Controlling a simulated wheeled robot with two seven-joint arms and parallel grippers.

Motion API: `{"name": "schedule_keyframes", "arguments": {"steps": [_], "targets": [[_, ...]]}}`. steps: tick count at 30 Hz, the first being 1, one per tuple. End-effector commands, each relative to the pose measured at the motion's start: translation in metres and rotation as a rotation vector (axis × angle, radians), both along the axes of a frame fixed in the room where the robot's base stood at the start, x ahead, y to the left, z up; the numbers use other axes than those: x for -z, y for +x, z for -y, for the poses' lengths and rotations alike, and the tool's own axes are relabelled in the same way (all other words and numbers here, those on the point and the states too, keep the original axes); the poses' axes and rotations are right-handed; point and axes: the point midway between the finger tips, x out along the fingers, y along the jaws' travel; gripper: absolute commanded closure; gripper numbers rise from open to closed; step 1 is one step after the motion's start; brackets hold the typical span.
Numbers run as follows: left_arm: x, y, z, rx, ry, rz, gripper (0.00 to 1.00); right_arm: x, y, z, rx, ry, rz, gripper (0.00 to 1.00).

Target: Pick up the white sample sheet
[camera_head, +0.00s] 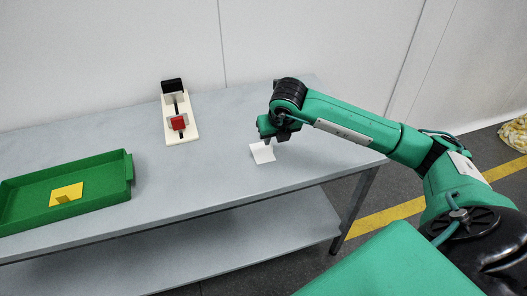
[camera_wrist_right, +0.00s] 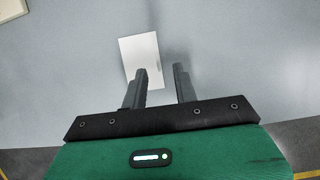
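The white sample sheet (camera_head: 261,153) lies on the grey table, below and beside my right gripper (camera_head: 268,142). The height of the fingertips above the table is hard to tell. My left gripper is not in view.
A white stand with a red block (camera_head: 178,122) and a black top stands at the back of the table (camera_head: 215,175). A green tray (camera_head: 110,193) holding a yellow piece (camera_head: 68,194) is at the left. The table's right edge is close to the sheet.

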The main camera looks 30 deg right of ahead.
Motion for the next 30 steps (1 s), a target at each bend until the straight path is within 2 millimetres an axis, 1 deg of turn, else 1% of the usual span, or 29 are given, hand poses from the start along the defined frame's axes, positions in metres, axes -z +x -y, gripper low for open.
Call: {"name": "schedule_keyframes", "arguments": {"steps": [1, 7, 9, 14, 15, 19, 20, 30], "targets": [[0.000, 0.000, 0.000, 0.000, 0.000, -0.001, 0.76, 0.007, 0.002, -0.001, 0.000, 0.002, -0.003, 0.71], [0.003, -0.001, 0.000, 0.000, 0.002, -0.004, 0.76, 0.034, 0.014, 0.001, 0.000, 0.000, -0.002, 0.71], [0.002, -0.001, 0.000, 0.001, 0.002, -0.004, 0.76, 0.038, 0.015, 0.001, -0.001, 0.001, 0.000, 0.71], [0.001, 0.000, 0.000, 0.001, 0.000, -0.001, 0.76, 0.038, 0.016, 0.001, -0.001, 0.000, 0.001, 0.71], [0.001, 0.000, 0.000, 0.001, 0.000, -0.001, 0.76, 0.038, 0.016, 0.001, -0.001, 0.000, 0.001, 0.73], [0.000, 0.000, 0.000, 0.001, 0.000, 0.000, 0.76, 0.037, 0.016, 0.001, -0.001, 0.000, 0.001, 0.98], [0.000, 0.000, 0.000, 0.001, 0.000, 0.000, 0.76, 0.037, 0.016, 0.001, -0.001, 0.000, 0.001, 1.00], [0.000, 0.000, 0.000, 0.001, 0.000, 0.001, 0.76, 0.036, 0.016, 0.001, -0.001, 0.000, 0.001, 1.00]]}}
